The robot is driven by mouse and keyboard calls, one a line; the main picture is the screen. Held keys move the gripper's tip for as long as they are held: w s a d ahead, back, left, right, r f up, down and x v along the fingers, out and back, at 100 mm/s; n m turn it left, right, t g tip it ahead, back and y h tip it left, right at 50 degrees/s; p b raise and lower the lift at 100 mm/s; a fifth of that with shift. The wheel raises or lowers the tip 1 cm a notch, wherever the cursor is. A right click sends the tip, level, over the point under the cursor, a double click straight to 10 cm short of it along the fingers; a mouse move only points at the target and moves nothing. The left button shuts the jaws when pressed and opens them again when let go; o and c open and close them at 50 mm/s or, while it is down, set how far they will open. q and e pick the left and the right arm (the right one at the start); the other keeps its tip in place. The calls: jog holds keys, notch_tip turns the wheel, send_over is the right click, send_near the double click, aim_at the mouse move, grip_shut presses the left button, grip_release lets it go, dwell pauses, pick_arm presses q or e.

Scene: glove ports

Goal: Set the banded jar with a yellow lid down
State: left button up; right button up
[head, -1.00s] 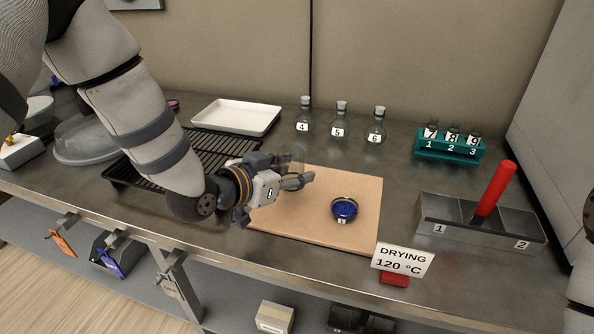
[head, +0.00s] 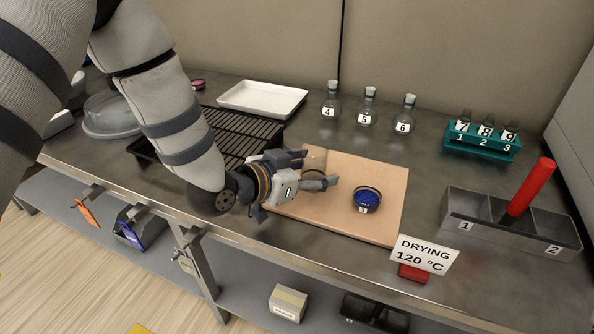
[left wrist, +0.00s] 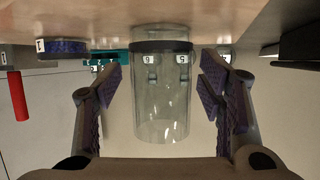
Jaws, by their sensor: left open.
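A clear glass jar (left wrist: 160,95) stands between my left fingers in the left wrist view, which shows the scene upside down. It has a dark band near its end at the tan board (left wrist: 190,18) and seems to rest on that board. I see no yellow lid. My left gripper (head: 322,169) is open over the board's left part, its fingers on either side of the jar; the left wrist view shows gaps between the glass and both fingers (left wrist: 160,88). In the head view the jar is faint and mostly hidden. My right gripper is not in view.
A blue-filled dish (head: 367,199) sits on the board (head: 385,225), right of the gripper. Stoppered flasks (head: 366,112) stand behind. A black rack (head: 225,130) and white tray (head: 262,99) lie to the left; a teal rack (head: 480,146), metal box (head: 490,222) and DRYING sign (head: 424,254) to the right.

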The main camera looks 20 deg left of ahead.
aim_at(305, 166)
pick_arm(q)
jog(key=v, duration=0.2)
jog(key=r+v, duration=0.1)
jog(key=v, duration=0.1)
jog(key=shift+a+p, duration=0.1)
jog(key=shift+p, duration=0.3)
jog(key=v, duration=0.6)
jog(key=shift+s+f, duration=0.25)
jog(key=shift+s, duration=0.25)
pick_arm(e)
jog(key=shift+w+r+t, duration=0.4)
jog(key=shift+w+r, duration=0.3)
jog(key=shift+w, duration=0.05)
